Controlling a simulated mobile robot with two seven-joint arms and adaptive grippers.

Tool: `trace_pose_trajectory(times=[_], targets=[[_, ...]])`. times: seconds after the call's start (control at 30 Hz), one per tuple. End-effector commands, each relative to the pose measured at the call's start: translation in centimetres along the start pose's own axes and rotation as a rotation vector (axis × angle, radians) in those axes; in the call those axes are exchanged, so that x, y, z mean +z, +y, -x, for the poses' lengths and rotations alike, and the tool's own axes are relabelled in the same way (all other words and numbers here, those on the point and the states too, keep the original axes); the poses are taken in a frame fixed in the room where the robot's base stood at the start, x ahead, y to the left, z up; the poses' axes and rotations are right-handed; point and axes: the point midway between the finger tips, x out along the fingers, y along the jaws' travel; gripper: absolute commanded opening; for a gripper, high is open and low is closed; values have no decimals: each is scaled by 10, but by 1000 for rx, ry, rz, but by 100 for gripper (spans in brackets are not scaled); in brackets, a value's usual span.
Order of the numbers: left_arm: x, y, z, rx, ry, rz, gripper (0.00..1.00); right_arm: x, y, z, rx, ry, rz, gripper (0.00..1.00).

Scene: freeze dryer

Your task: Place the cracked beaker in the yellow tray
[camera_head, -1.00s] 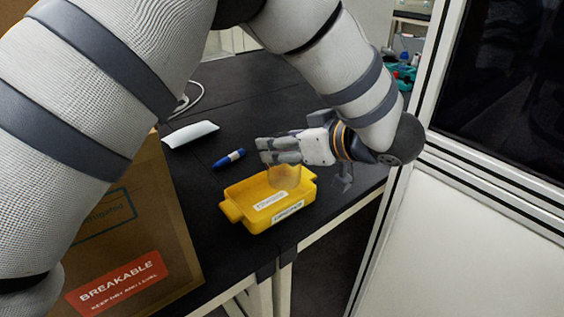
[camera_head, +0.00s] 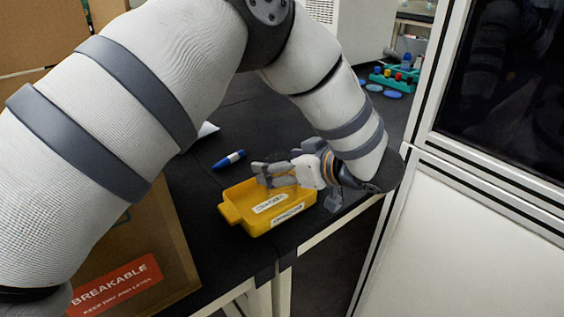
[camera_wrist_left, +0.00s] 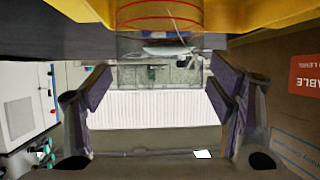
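The yellow tray (camera_head: 240,217) stands on the black bench, with white labels on its near side and inside. My left gripper (camera_head: 266,176) is low over the tray's far part. In the left wrist view its two fingers (camera_wrist_left: 162,88) are spread apart with nothing gripped between the pads. A clear cylindrical beaker (camera_wrist_left: 158,24) with red lines shows just past the fingertips, against the yellow tray (camera_wrist_left: 240,15). Its base is out of frame and I cannot make out a crack. In the head view the beaker is not clear behind the fingers. My right gripper is not in view.
A blue marker (camera_head: 228,160) lies on the bench behind the tray. A cardboard box (camera_head: 150,235) marked BREAKABLE stands at the left. A white cabinet with a dark window (camera_head: 510,80) is at the right. A teal rack (camera_head: 395,79) stands farther back.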

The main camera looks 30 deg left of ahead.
Motion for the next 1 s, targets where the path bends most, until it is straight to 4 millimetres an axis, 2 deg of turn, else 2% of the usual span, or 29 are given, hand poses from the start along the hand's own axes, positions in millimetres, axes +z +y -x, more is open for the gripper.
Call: trace_pose_trajectory(times=[0.17, 0.23, 0.5, 0.63, 0.8, 1.0], targets=[[-3, 0, 1, 1, 1, 2, 76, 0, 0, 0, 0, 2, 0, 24], [-3, 1, 10, 3, 1, 1, 76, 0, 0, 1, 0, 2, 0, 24], [-3, 1, 82, 3, 1, 0, 76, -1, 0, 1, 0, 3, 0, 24], [-2, 1, 108, 1, 0, 0, 76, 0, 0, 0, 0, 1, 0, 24], [-2, 0, 121, -1, 0, -1, 76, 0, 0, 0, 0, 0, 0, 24], [-2, 0, 122, -1, 0, -1, 76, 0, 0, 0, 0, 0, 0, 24]])
